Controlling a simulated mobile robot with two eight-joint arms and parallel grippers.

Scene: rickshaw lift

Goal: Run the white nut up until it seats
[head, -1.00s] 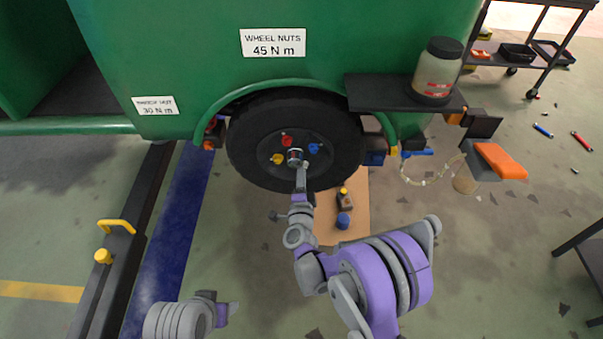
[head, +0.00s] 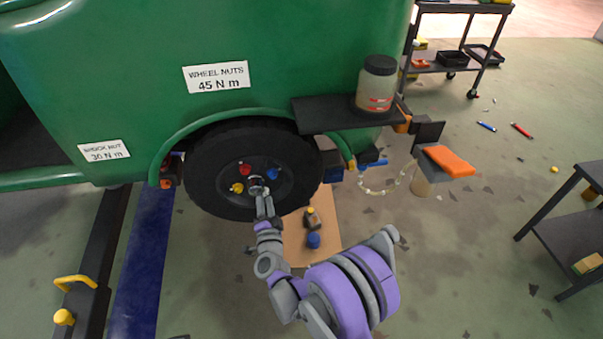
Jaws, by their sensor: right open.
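The black wheel (head: 205,187) sits under the green rickshaw body. On its hub are a red nut (head: 245,170), a yellow nut (head: 237,188) and a blue nut (head: 272,174). My right gripper (head: 257,182) is open and reaches up to the hub, between and just below these nuts. I cannot make out the white nut; the gripper covers that part of the hub, and I cannot tell whether the fingers are around it or touching it. My left gripper is out of the picture.
A jar (head: 376,85) stands on a black shelf (head: 325,115) right of the wheel. An orange-topped block (head: 449,161) juts out farther right. A cardboard sheet (head: 327,240) holding small items lies below the wheel. A yellow-handled dark rail (head: 88,285) is at left.

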